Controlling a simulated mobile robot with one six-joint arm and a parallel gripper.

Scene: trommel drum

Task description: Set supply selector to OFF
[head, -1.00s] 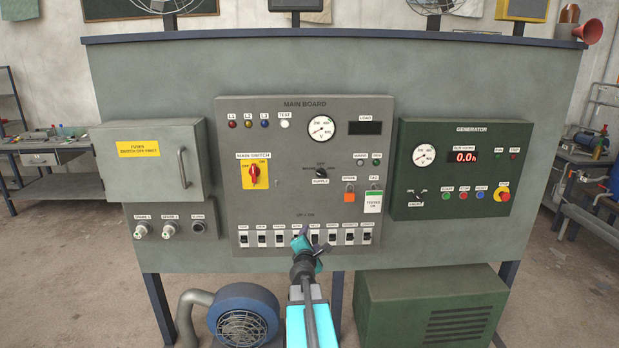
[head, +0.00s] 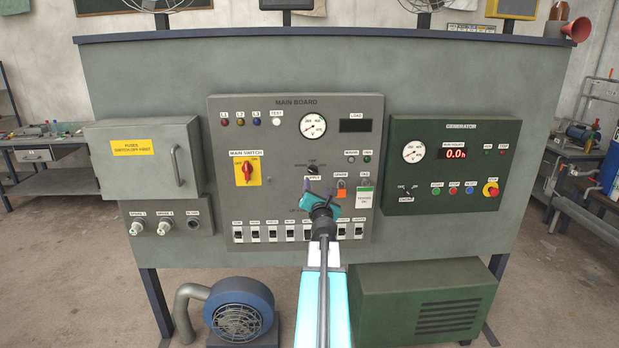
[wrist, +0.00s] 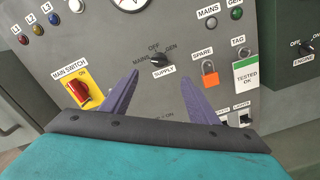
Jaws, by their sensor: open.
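The supply selector (head: 312,170) is a small black knob on the grey main board, below the round dial. In the wrist view the knob (wrist: 157,61) sits above its SUPPLY label, with MAINS at its left, OFF above and GEN at its right. I cannot tell for sure which mark it points to. My gripper (head: 320,188) is open and empty, just below the knob in the head view. In the wrist view its two purple fingers (wrist: 159,76) stand to either side below the knob, apart from it.
An orange padlock (wrist: 209,76) and a green-and-white tag (wrist: 246,75) hang right of the selector. The red main switch (head: 246,172) on its yellow plate is to the left. A row of breakers (head: 255,232) runs below. The green generator panel (head: 445,165) is farther right.

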